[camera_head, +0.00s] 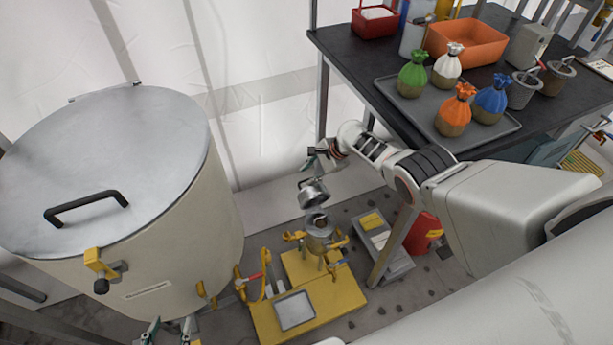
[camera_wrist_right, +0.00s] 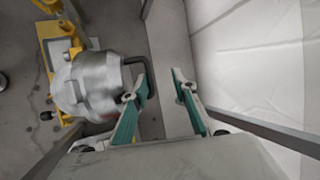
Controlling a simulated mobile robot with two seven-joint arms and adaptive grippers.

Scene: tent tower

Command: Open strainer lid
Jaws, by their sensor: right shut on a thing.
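The silver strainer (camera_head: 319,238) stands on a yellow stand, its round top showing a dark inside. Its silver lid (camera_head: 313,193) stands tilted up above and behind the opening. The lid also shows in the right wrist view (camera_wrist_right: 88,88), with a dark loop handle (camera_wrist_right: 151,66). My right gripper (camera_head: 324,155) is just above the lid. In the right wrist view its left fingertip meets the handle; a gap to the other finger shows, but its grip is on the handle. My left gripper (camera_head: 168,330) is at the bottom edge with its teal fingers apart, below the large tank.
A large pale tank (camera_head: 175,235) with a flat metal lid stands at left. The yellow stand (camera_head: 338,300) carries a grey tray. A dark table (camera_head: 345,50) with several tied sacks on a tray is at upper right. A table leg stands right of the strainer.

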